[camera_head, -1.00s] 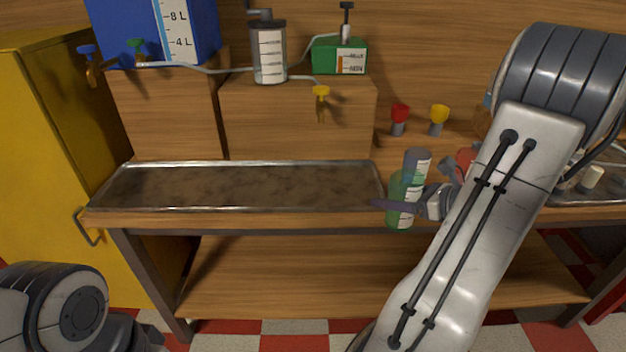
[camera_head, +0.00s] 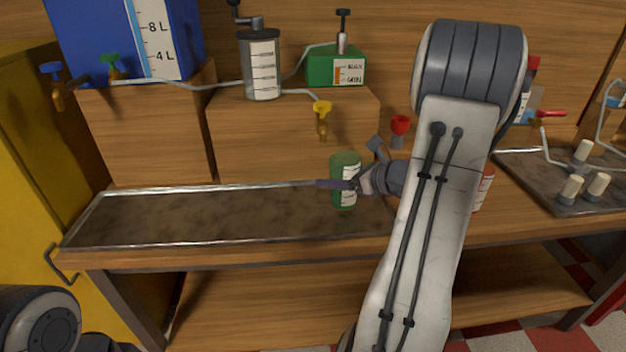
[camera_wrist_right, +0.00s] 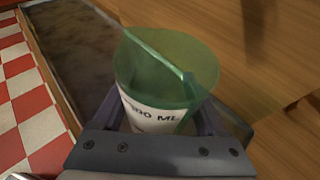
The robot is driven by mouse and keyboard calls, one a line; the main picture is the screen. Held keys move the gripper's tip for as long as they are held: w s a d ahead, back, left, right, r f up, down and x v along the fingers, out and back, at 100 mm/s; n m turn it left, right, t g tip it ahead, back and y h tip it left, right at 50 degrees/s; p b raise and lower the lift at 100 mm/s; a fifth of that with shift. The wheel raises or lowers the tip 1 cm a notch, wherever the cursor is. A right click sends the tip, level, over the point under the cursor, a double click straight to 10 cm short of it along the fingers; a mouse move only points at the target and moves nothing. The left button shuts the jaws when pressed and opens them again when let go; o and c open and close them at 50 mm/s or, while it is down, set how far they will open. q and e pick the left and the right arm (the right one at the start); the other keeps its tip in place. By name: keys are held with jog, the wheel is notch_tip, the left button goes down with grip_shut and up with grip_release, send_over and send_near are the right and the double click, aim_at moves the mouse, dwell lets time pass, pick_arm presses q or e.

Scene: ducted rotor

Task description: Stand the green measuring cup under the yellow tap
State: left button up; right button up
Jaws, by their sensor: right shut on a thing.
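The green measuring cup (camera_head: 344,168) is upright, with a white label, over the right end of the tray in the head view. My right gripper (camera_head: 342,185) is shut on it. In the right wrist view the cup (camera_wrist_right: 165,75) sits between the fingers of my right gripper (camera_wrist_right: 165,118), with its open rim towards the camera. I cannot tell whether its base touches the tray. The yellow tap (camera_head: 322,112) hangs from the wooden block, above and a little left of the cup in the head view. My left gripper does not show; only part of my left arm is at the lower left.
The long metal tray (camera_head: 150,222) is bare to the left of the cup. A blue tank (camera_head: 110,45), a clear cylinder (camera_head: 262,65) and a green box (camera_head: 325,68) stand behind it. A red funnel (camera_head: 400,127) is right of the cup. Another tray (camera_head: 530,170) holds several pegs.

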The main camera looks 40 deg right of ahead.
jog(key=shift+f+x, duration=0.15)
jog(key=shift+x, duration=1.75)
jog(key=shift+f+x, duration=0.15)
jog(key=shift+x, duration=1.75)
jog(key=shift+s+f+b, duration=0.1)
jog(key=shift+s+b, duration=0.05)
jog(key=shift+b, duration=0.15)
jog(key=shift+f, duration=0.15)
jog(key=o, duration=1.4)
jog(key=shift+o, duration=0.2)
